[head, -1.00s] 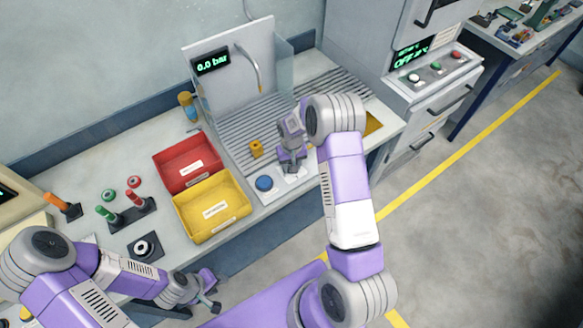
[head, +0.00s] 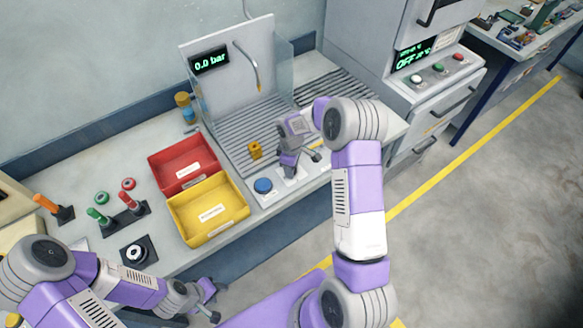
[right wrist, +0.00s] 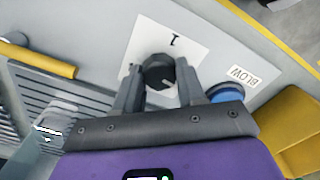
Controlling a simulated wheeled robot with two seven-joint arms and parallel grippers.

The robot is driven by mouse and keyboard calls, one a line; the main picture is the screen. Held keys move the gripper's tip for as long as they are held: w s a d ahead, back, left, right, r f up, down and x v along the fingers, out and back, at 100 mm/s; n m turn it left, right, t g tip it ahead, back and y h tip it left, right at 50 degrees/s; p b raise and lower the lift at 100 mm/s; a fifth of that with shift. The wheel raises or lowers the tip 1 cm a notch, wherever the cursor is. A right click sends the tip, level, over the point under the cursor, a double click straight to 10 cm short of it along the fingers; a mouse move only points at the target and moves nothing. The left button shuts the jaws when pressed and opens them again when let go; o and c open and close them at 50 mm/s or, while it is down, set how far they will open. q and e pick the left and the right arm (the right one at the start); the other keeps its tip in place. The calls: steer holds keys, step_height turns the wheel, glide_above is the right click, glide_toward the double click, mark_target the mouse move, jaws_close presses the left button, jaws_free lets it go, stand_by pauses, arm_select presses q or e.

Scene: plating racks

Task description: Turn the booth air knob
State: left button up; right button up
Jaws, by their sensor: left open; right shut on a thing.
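The dark round booth air knob (right wrist: 158,72) sits on a white plate marked "1" (right wrist: 172,38) in the right wrist view. My right gripper (right wrist: 158,84) has a finger on each side of it and is shut on it. In the head view the right gripper (head: 289,171) is down at the booth's front panel and hides the knob. The booth display (head: 210,61) reads 0.0 bar. My left gripper (head: 212,299) is open, low and away from the booth, in front of the bench.
A blue button (head: 263,186) labelled BLOW is beside the knob; it also shows in the right wrist view (right wrist: 226,92). A yellow bin (head: 208,208) and red bin (head: 183,163) stand to the left. A small yellow part (head: 255,150) is on the slatted booth floor.

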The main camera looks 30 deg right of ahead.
steer(key=n, duration=0.4)
steer(key=shift+n, duration=0.7)
steer(key=o, duration=1.1)
steer(key=shift+c, duration=0.2)
steer(key=shift+r, duration=0.15)
step_height(320, 180, up, 7)
steer(key=shift+r, duration=0.2)
